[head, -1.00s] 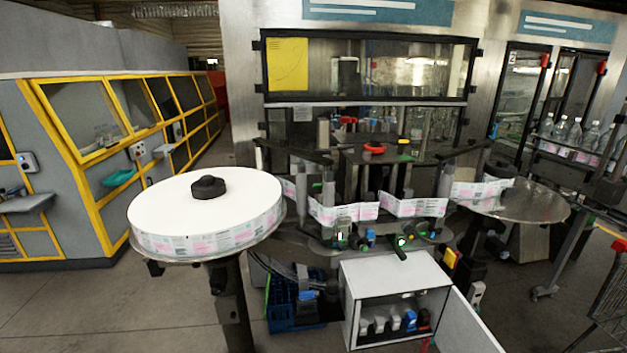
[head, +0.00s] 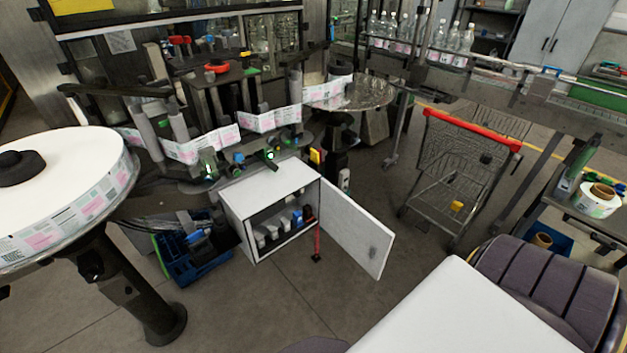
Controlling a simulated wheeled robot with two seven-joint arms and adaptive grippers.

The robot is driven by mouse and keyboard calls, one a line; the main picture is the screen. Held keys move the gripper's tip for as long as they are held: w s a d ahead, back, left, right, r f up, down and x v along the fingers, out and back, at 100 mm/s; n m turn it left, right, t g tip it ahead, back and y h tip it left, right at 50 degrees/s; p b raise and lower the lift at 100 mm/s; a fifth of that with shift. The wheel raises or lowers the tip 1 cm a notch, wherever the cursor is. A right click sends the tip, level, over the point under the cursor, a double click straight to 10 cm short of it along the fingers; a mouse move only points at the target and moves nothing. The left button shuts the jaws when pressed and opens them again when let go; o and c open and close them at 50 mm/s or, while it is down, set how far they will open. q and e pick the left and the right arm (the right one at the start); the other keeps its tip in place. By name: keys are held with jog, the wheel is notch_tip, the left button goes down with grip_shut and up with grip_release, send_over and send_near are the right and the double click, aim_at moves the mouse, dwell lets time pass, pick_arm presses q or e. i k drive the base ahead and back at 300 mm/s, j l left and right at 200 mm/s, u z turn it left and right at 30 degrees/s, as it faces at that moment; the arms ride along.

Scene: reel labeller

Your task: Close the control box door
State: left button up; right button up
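The control box (head: 268,192) is a white cabinet low under the labeller, in the middle of the head view. Its door (head: 356,228) stands wide open, swung out to the right from the box's right edge, with a small dark mark near its free side. Inside the open box are several white, blue and dark components (head: 284,227). Neither of my grippers shows in the head view.
A large label reel (head: 62,192) on a dark post stands at the left. A blue crate (head: 190,252) sits left of the box. A shopping cart (head: 458,180) stands to the right beyond open floor. My own white body part fills the lower right.

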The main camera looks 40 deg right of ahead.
aim_at(355, 229)
jog(key=l+u, duration=0.1)
jog(key=l, duration=0.5)
jog(key=l+u, duration=0.1)
jog(key=l, duration=0.55)
jog(key=l+u, duration=0.1)
jog(key=l, duration=0.5)
jog(key=k+l+u, duration=0.15)
jog(key=l, duration=0.45)
jog(key=l+u, duration=0.1)
jog(key=l, duration=0.5)
jog(key=k+l+u, duration=0.1)
jog(key=l, duration=0.5)
